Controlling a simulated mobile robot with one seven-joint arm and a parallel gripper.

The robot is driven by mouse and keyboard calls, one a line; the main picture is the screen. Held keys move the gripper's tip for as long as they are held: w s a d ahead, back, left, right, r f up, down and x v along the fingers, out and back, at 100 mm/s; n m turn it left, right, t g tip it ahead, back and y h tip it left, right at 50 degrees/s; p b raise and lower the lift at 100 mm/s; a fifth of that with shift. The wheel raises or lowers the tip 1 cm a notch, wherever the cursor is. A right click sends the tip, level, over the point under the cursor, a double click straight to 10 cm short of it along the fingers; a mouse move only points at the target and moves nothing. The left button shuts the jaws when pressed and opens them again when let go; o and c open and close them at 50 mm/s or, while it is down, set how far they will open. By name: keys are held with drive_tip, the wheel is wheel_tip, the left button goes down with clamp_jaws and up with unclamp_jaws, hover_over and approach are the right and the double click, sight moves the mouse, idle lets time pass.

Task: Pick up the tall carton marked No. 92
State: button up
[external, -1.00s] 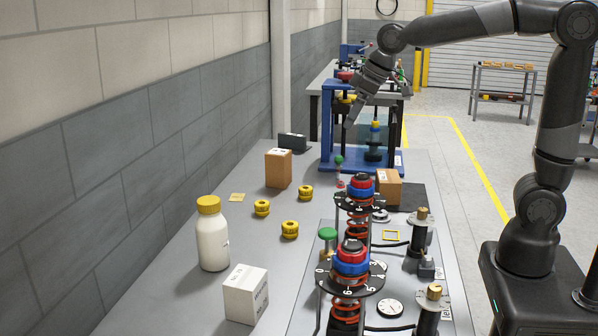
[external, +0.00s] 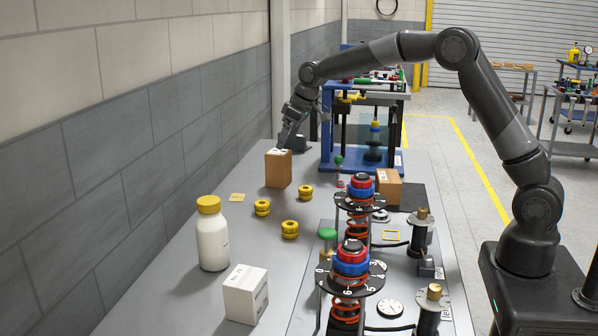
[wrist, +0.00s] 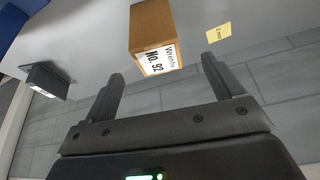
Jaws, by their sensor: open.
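The tall brown carton (external: 278,170) stands upright near the back of the bench, close to the wall. In the wrist view the carton (wrist: 152,28) shows a white label reading "No. 92" and "Wrenches" or similar, partly cut off. My gripper (external: 284,143) is just above and behind the carton in the external view. In the wrist view my gripper (wrist: 163,70) is open, with the carton beyond the fingertips and roughly between them. The jaws are empty and apart from the carton as far as I can tell.
A dark holder (wrist: 45,80) stands to the carton's left in the wrist view, and a yellow tag (wrist: 219,32) lies to its right. A blue press frame (external: 327,125) stands behind right.

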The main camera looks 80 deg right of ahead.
sight(281, 153)
drive_tip(key=x, duration=0.4)
drive_tip(key=shift+f, duration=0.1)
drive_tip(key=x, duration=0.5)
drive_tip(key=shift+w+d+f, duration=0.25)
drive_tip(key=shift+w+d, duration=0.05)
drive_tip(key=shift+w, duration=0.1)
drive_tip(key=shift+c, duration=0.5)
drive_tip(key=shift+r, duration=0.1)
drive_tip(key=c, duration=1.2)
